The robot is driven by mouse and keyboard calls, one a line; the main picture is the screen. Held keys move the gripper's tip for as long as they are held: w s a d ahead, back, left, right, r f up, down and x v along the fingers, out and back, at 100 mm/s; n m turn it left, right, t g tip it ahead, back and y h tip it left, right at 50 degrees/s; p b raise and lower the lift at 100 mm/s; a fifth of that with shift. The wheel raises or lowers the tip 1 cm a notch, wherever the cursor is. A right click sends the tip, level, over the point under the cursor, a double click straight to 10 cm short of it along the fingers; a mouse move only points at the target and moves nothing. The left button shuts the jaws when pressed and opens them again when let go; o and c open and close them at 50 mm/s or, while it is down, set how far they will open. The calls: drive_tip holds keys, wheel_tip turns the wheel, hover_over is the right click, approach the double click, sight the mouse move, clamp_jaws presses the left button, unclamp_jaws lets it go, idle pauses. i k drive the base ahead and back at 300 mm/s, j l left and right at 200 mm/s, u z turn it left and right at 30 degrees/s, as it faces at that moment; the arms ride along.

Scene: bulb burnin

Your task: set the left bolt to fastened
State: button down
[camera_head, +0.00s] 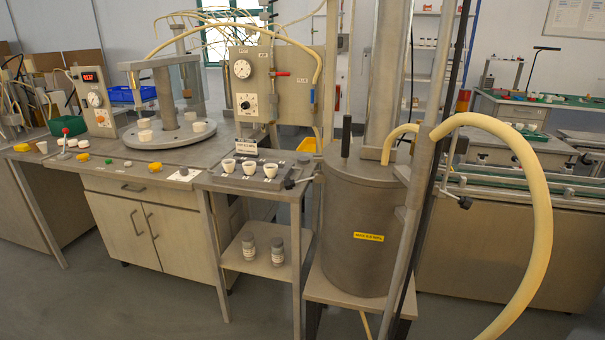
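A large grey metal tank (352,230) with a flat lid stands right of centre, with a yellow label (368,237) on its front. A dark upright rod (346,135) stands on the left of its lid; I cannot tell whether this is the left bolt, or whether it is fastened. A small dark knob (464,202) shows to the right of the tank. Part of the lid's right side is hidden by poles and a hose. My gripper is not in view.
A thick beige hose (541,210) arcs from the lid down to the floor at right. A side table (225,180) with white cups and two bottles below stands left of the tank. A workbench (120,175) with a round turntable stands further left. The front left floor is clear.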

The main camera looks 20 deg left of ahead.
sight(289, 184)
drive_tip(key=i+j, duration=0.1)
drive_tip(key=j, duration=1.55)
drive_tip(key=i+j, duration=0.15)
drive_tip(key=j, duration=0.7)
drive_tip(key=j+u, duration=0.25)
drive_tip(key=j, duration=0.3)
drive_tip(key=i+j+u, duration=0.2)
drive_tip(key=j, duration=0.3)
